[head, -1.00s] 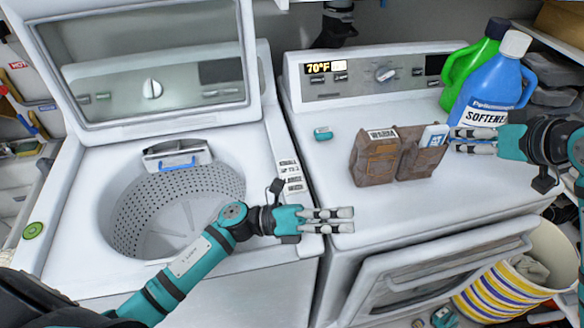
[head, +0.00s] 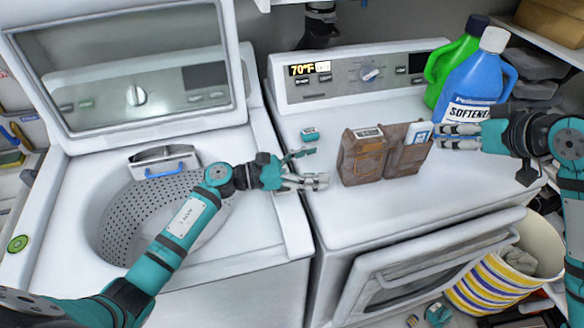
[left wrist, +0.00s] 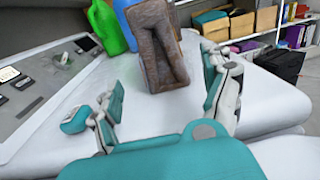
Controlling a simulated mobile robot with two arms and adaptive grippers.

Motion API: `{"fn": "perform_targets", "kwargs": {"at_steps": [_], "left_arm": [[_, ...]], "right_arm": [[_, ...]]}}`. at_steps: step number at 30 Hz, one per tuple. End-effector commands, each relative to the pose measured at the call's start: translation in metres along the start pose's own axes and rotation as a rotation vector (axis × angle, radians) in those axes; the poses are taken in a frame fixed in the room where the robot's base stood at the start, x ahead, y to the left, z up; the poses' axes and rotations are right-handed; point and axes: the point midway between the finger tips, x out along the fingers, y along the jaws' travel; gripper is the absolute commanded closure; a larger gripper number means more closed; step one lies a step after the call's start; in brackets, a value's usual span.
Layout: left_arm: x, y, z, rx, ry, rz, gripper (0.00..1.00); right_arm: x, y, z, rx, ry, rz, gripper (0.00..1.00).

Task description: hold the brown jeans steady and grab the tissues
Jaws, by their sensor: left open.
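The brown jeans (head: 362,160) stand folded and upright on the white dryer top, also in the left wrist view (left wrist: 155,50). The tissues (head: 418,133), a small white and blue pack, stick up out of the right part of the jeans. My left gripper (head: 318,166) is open and empty, just left of the jeans, facing them and apart from them. In the left wrist view the jeans lie ahead between its fingers. My right gripper (head: 437,136) has its fingertips at the right edge of the tissues; contact and finger gap are unclear.
A blue softener bottle (head: 475,85) and a green bottle (head: 448,65) stand behind my right gripper. A small teal item (head: 310,134) lies left of the jeans. The open washer drum (head: 125,220) is at left. A striped basket (head: 490,285) stands on the floor at right.

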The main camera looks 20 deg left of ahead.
Motion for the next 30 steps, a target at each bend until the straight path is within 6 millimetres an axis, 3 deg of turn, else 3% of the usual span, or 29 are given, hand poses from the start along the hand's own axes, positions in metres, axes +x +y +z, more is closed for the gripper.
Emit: {"fn": "perform_targets", "kwargs": {"at_steps": [9, 15, 28, 30], "left_arm": [[0.063, -0.001, 0.001, -0.001, -0.003, -0.002, 0.18], [0.087, -0.001, 0.0, -0.002, -0.001, -0.002, 0.18], [0.096, -0.001, 0.0, 0.0, 0.001, -0.001, 0.18], [0.096, -0.001, 0.0, 0.0, 0.0, -0.001, 0.27]], "right_arm": [[0.0, 0.0, 0.0, 0.0, 0.0, 0.0, 0.62], [0.0, 0.0, 0.0, 0.0, 0.0, 0.0, 0.62], [0.0, 0.0, 0.0, 0.0, 0.0, 0.0, 0.62], [0.0, 0.0, 0.0, 0.0, 0.0, 0.0, 0.62]]}}
